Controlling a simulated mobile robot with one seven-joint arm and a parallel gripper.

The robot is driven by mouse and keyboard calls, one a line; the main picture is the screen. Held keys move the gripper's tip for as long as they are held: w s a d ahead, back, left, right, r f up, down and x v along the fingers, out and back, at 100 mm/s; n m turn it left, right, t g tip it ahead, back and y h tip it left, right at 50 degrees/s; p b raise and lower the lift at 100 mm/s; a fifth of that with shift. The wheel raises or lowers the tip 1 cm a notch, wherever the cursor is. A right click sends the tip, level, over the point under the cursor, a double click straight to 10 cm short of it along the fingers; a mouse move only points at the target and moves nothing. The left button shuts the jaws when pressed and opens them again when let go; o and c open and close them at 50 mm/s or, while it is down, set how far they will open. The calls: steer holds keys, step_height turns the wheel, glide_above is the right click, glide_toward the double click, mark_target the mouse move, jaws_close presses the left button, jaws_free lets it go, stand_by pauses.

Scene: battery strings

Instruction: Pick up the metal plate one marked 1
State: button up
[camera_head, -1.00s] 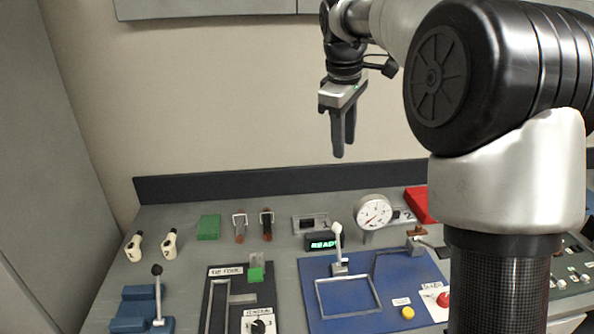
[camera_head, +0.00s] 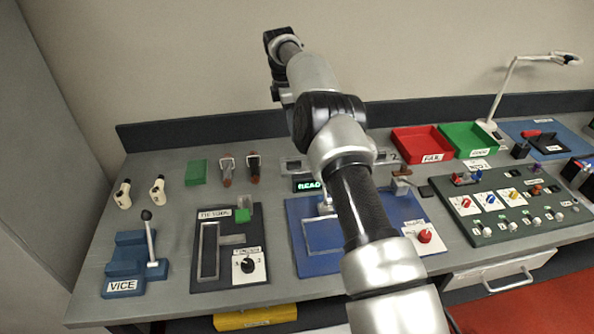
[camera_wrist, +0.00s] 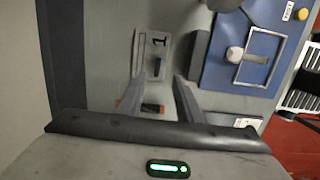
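The metal plate marked 1 (camera_wrist: 149,56) is light grey with a dark slot and lies flat on the bench. In the wrist view its black "1" shows beyond my gripper's fingertips. My gripper (camera_wrist: 158,82) is open, with clear space between its fingers and nothing held. The plate appears ahead of the fingers, apart from them; the height gap is hard to judge. In the head view a part of a grey plate (camera_head: 289,165) shows behind my arm, its right side hidden. My gripper cannot be made out there.
The lit READY display (camera_head: 308,185) and blue panel (camera_head: 300,245) are close to the plate. Red (camera_head: 420,143) and green trays (camera_head: 468,138) are to the right.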

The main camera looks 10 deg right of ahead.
glide_above(300, 161)
steer(key=a, duration=0.1)
steer(key=f, duration=0.7)
steer(key=shift+s+a, duration=0.15)
steer(key=shift+a, duration=0.05)
steer(key=f, duration=0.2)
steer(key=d+f, duration=0.1)
steer(key=f, duration=0.2)
steer(key=shift+c, duration=0.5)
jaws_close()
steer(key=shift+w+r, duration=0.1)
steer(key=shift+w, duration=0.1)
